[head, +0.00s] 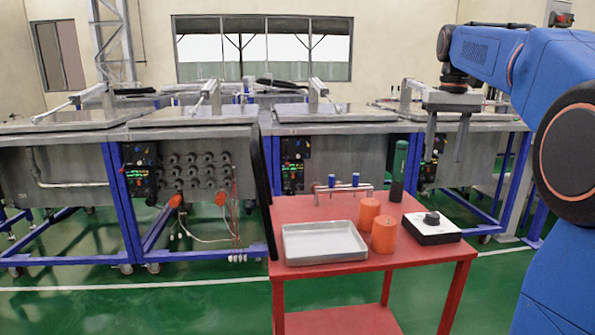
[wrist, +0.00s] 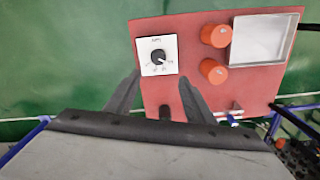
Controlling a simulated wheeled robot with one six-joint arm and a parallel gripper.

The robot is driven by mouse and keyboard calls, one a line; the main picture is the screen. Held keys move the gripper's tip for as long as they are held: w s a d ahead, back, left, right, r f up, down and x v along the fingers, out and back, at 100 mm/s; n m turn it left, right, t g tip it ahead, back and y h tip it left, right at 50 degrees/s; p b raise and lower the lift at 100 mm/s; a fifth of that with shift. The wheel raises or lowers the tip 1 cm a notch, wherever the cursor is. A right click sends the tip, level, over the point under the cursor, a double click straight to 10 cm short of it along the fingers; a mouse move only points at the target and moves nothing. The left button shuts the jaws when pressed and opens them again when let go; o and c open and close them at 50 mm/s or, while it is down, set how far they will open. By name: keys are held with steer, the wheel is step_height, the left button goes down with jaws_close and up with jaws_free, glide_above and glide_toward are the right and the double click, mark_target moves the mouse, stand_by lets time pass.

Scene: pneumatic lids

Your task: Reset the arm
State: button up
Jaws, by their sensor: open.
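My gripper (head: 447,137) hangs from my blue arm at the upper right of the head view, fingers pointing down. It is open and empty, above the back right of the red table (head: 305,213). In the wrist view my gripper (wrist: 158,95) shows two dark fingers spread apart, with red tabletop between them. A white box with a black knob (head: 432,226) stands on the table; in the wrist view this box (wrist: 150,67) lies just beyond the fingertips. Nothing touches the fingers.
The table also holds a metal tray (head: 322,243), two orange cylinders (head: 384,235) (head: 369,212), a small rack with blue-topped parts (head: 340,186) and a dark green bottle (head: 398,172). Steel benches with lids (head: 335,112) stand behind. Green floor (head: 150,310) is clear at left.

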steer(key=s+a+f+n+t, duration=0.1)
steer(key=s+a+f, duration=0.4)
steer(key=s, duration=0.2)
steer(key=s+a+f+t, duration=0.1)
steer(key=s+a+f, duration=0.4)
steer(key=s, duration=0.3)
steer(key=s+a+f+t, duration=0.1)
steer(key=s+a+f, duration=0.1)
steer(key=s+f, duration=0.5)
steer(key=s+a+f+n+t, duration=0.1)
steer(key=s+a+f, duration=0.2)
steer(key=s+f, duration=0.4)
step_height(320, 180, down, 5)
steer(key=shift+s+r+n+t, duration=0.1)
steer(key=shift+s+n+t, duration=0.2)
steer(key=shift+s, duration=0.1)
